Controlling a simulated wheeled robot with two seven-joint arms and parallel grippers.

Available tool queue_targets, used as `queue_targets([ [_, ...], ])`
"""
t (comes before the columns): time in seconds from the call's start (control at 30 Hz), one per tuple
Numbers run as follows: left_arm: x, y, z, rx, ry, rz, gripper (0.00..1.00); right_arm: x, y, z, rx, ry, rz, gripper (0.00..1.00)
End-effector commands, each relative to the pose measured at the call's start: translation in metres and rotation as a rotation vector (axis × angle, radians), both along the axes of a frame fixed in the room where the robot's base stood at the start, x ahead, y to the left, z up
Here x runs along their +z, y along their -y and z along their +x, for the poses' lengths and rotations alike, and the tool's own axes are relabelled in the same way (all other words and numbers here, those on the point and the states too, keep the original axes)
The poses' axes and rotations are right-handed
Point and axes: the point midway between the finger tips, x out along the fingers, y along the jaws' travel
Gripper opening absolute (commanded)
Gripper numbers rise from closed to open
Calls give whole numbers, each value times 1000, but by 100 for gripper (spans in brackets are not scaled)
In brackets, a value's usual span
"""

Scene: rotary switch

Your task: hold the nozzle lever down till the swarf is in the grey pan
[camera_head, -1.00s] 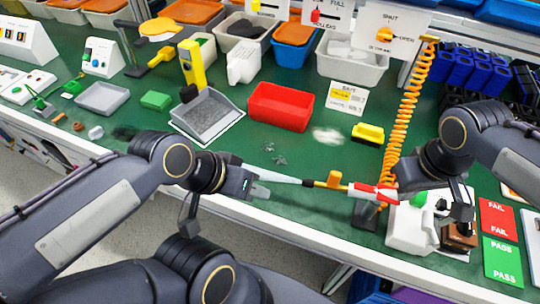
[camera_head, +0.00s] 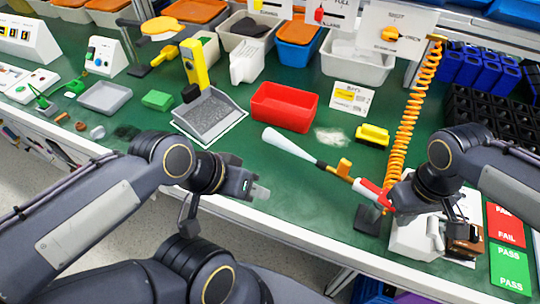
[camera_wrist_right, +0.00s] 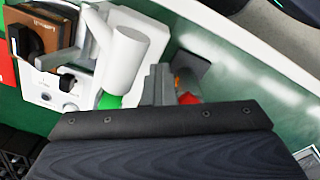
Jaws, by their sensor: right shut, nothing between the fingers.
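The air nozzle (camera_head: 300,148) has a white tip, an orange lever (camera_head: 343,167) and a red-and-white rear part (camera_head: 371,191). Its tip points up and left, toward the red bin's front. My right gripper (camera_head: 393,198) is shut and empty beside the red rear end; contact is unclear. In the right wrist view, a grey finger (camera_wrist_right: 158,84) stands beside a bit of red. The grey pan (camera_head: 210,117) has a yellow handle and a speckled inside; I cannot tell whether that is swarf. My left gripper (camera_head: 258,191) is over the front edge, jaws unclear.
A red bin (camera_head: 284,107), a yellow brush (camera_head: 373,135) and a pale dusty patch (camera_head: 332,137) lie behind the nozzle. An orange coiled hose (camera_head: 405,120) hangs at right. A white box (camera_head: 415,240) stands under my right arm. Green mat between pan and nozzle is clear.

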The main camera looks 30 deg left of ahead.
Motion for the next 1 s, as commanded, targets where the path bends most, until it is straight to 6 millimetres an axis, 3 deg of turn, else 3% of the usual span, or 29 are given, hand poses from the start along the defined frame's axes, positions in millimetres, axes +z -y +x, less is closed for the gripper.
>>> queue_targets([
  [0.03,2,0,0,0,0,0,35,8,-17,4,15,27,43,0],
  [1.0,71,1,0,0,0,0,35,88,-14,4,13,31,43,0],
])
